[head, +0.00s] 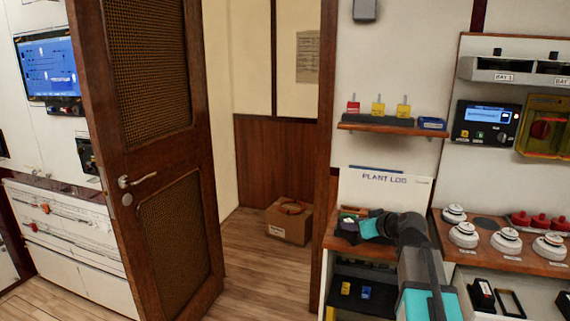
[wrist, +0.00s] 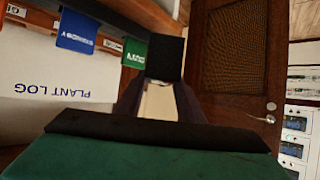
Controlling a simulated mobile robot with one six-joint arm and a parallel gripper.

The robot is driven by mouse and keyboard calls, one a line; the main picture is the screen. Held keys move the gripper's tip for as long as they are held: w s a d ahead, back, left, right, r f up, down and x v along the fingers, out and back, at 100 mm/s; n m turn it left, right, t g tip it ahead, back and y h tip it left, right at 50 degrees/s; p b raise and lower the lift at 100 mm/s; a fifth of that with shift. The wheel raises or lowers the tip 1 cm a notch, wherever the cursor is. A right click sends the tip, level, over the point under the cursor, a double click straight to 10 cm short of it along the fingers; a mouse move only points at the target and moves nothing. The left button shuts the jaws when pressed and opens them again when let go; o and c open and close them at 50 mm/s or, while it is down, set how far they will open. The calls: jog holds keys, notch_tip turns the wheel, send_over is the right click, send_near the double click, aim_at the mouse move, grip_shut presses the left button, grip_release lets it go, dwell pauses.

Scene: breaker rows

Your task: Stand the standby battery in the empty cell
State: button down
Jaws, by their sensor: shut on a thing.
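My gripper (head: 364,227) is over the small wooden counter below the plant log. It is shut on a dark block with a pale top face, which I take to be the standby battery (head: 347,226). In the wrist view the battery (wrist: 158,102) sits between a black finger and a wide teal finger, which hides its lower part. At the lower right of the head view, a black open frame (head: 511,303) looks like an empty cell. A dark block (head: 483,294) with a pale label stands beside it.
A blue tag (wrist: 77,30) and a green tag (wrist: 134,51) hang near the plant log (wrist: 45,85). Round white detectors (head: 463,235) crowd the right counter. An open wooden door (head: 160,150) stands left. A cardboard box (head: 288,222) lies on the floor beyond.

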aim_at(339, 219)
jog(key=shift+s+a+r+m+t+h+b, duration=0.15)
jog(key=shift+a+r+m+h, duration=0.25)
jog(key=shift+a+m+h, duration=0.45)
jog(key=shift+s+a+r+m+t+h+b, duration=0.1)
jog(key=shift+a+r+m+t+h+b, duration=0.2)
jog(key=shift+a+m+h, duration=0.55)
jog(key=shift+s+a+r+m+t+h+b, duration=0.1)
jog(key=shift+a+r+m+t+h+b, duration=0.1)
jog(key=shift+a+r+m+h, duration=0.6)
jog(key=shift+a+f, duration=0.15)
jog(key=shift+f, duration=0.25)
jog(key=shift+a, duration=0.15)
